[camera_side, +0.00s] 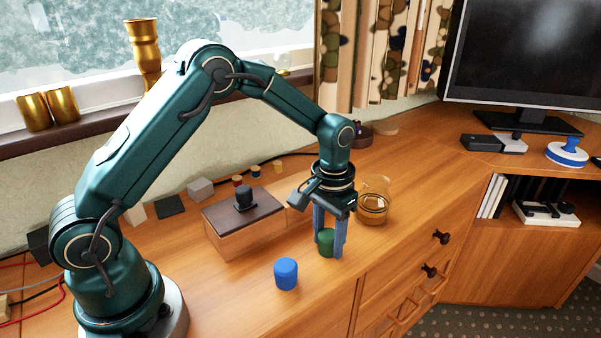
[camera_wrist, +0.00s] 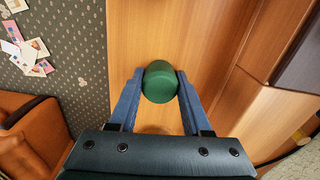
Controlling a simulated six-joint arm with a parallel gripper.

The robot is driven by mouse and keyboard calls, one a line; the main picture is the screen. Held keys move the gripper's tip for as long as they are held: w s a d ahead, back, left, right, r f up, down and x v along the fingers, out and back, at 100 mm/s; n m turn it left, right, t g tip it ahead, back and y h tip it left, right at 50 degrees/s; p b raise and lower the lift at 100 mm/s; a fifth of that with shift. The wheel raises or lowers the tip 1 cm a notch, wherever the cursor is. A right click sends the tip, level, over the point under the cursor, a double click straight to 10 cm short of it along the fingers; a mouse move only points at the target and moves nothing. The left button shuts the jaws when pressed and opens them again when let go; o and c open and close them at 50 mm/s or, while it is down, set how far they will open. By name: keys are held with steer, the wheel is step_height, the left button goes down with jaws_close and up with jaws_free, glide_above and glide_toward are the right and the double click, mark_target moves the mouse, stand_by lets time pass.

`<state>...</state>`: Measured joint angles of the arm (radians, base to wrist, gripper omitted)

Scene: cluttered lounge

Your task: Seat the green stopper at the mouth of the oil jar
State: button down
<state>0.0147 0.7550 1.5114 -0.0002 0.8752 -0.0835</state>
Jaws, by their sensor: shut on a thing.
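The green stopper (camera_side: 325,242) is between the two blue fingers of my gripper (camera_side: 330,249), low over the wooden top near its front edge. In the wrist view the fingers (camera_wrist: 160,89) press on both sides of the green stopper (camera_wrist: 160,80). I cannot tell whether its underside touches the wood. A clear glass jar (camera_side: 374,202) with amber-brown contents, which looks like the oil jar, stands upright behind and right of my gripper. The jar and the stopper are apart.
A blue stopper-like piece (camera_side: 286,274) stands left of the green one, close to my fingers. A wooden box with a dark lid and knob (camera_side: 242,215) stands behind left. Small blocks and pots line the wall. The top right of the jar is clear.

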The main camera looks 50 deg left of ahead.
mark_target(326, 232)
steer(key=shift+r, duration=0.5)
steer(key=r, duration=0.3)
steer(key=shift+a+r, duration=0.35)
steer(key=shift+r, duration=0.05)
steer(key=s+a+r, duration=0.1)
steer(key=a+r, duration=0.1)
steer(key=a, duration=0.1)
steer(key=s+a+r, duration=0.2)
steer(key=a, duration=0.1)
steer(key=s+a+r, duration=0.1)
steer(key=a+r, duration=0.1)
steer(key=a, duration=0.2)
steer(key=shift+s+r, duration=0.15)
steer(key=shift+s, duration=0.15)
